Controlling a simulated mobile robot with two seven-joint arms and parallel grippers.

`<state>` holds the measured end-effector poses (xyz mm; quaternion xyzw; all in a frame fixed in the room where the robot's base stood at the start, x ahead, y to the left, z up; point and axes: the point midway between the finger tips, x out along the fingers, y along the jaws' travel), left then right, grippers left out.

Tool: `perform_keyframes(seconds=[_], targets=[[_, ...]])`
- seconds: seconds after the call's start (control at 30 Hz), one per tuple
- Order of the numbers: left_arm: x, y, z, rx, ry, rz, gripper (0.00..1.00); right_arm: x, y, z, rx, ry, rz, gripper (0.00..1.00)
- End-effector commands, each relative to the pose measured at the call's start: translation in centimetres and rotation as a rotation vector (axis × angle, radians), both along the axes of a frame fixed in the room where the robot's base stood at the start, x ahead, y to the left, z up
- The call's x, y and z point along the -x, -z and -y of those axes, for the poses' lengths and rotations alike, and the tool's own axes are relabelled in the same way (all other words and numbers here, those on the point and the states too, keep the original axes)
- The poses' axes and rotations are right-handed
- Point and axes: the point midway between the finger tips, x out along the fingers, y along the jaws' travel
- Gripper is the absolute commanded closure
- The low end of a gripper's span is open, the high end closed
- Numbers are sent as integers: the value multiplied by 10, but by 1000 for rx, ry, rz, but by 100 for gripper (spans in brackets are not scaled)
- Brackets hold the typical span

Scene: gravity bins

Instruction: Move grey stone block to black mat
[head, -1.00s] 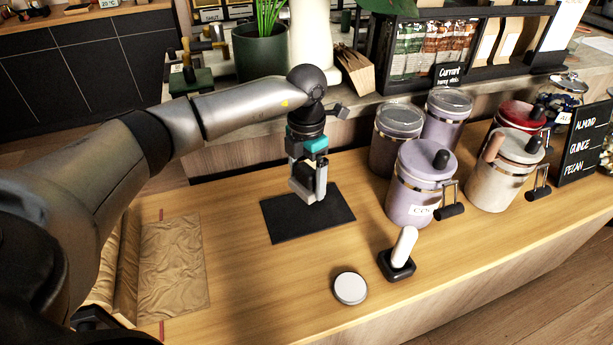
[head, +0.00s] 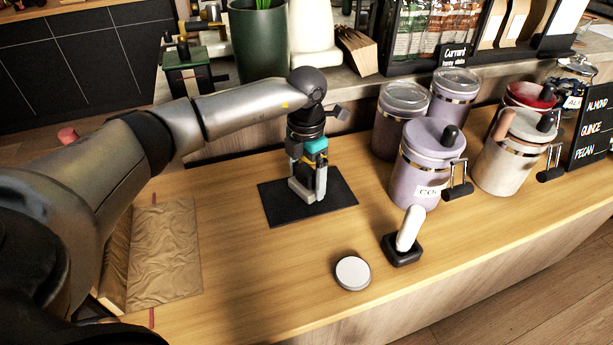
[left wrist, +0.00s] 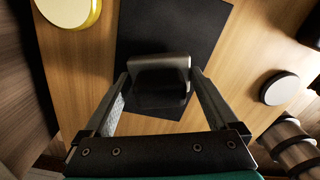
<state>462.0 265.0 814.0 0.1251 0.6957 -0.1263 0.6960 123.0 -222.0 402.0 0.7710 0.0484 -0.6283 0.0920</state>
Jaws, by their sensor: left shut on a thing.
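The grey stone block (left wrist: 160,63) is between the two fingers of my left gripper (left wrist: 158,88) in the left wrist view, and its near face is dark in shadow. In the head view, my left gripper (head: 307,190) points down over the black mat (head: 275,210), shut on the block, which is largely hidden by the fingers. The block is within the mat's outline and low over it. I cannot tell whether it touches the mat. The mat also shows in the left wrist view (left wrist: 175,25). My right gripper is not in view.
Lidded jars, including a lilac one (head: 425,165), stand right of the mat. Brown paper (head: 165,250) is at left. The counter (head: 250,270) between is clear.

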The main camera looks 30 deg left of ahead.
Motion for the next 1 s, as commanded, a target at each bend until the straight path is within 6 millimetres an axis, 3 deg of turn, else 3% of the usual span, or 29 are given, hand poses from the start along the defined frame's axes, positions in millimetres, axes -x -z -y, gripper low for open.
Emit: perform_keyframes(seconds=[0.93, 0.97, 1.0], targets=[[-1, 10, 0, 1, 0, 2, 100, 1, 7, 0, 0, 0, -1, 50], [-1, 10, 0, 1, 0, 2, 5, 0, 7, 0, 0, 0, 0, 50], [-1, 9, 0, 1, 0, 2, 0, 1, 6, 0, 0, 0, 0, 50]])
